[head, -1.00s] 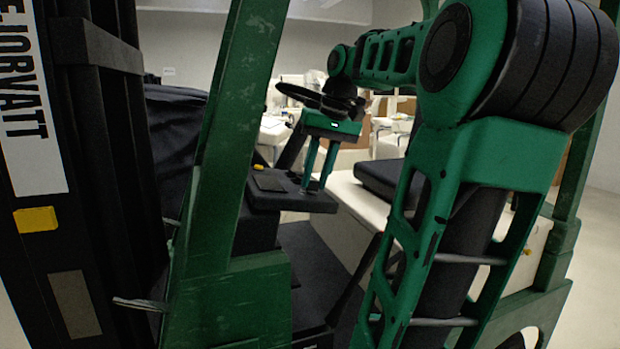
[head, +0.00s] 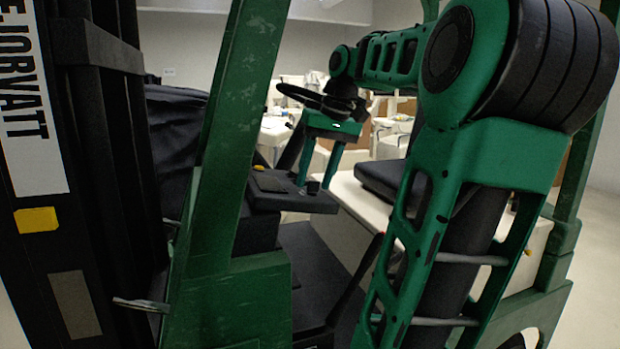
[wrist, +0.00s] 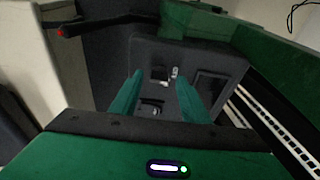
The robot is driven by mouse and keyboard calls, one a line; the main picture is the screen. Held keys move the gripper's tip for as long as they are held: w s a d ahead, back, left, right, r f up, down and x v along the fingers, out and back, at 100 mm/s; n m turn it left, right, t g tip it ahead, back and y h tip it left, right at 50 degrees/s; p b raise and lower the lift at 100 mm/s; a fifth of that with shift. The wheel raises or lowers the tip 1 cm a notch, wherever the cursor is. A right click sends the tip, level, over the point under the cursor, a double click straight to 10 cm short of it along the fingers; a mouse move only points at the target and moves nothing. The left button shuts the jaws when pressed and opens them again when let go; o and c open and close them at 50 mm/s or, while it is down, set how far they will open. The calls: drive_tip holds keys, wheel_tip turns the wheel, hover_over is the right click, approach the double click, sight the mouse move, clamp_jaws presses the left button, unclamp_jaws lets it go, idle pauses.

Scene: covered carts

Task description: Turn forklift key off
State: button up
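The forklift's dark dash panel (head: 268,190) is below the steering wheel in the head view, and the panel (wrist: 205,60) also fills the middle of the wrist view. My gripper (head: 315,183) points down over the panel's right part, with its two green fingers apart. In the wrist view my gripper (wrist: 159,80) is open, and small dark and silvery fittings (wrist: 160,75) show on the panel between and just past the fingertips. I cannot tell which fitting is the key, or its turn. Nothing is visibly gripped.
The steering wheel (head: 318,98) is close behind my gripper. A green forklift post (head: 225,130) stands at the left front, and a black seat (head: 385,180) is to the right. A dark lever with a red tip (wrist: 62,33) shows in the wrist view.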

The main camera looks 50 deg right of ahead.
drive_tip(key=shift+r, duration=0.1)
drive_tip(key=a+v, duration=0.1)
drive_tip(key=v, duration=0.9)
drive_tip(key=shift+d+r, duration=0.3)
drive_tip(key=shift+d, duration=0.2)
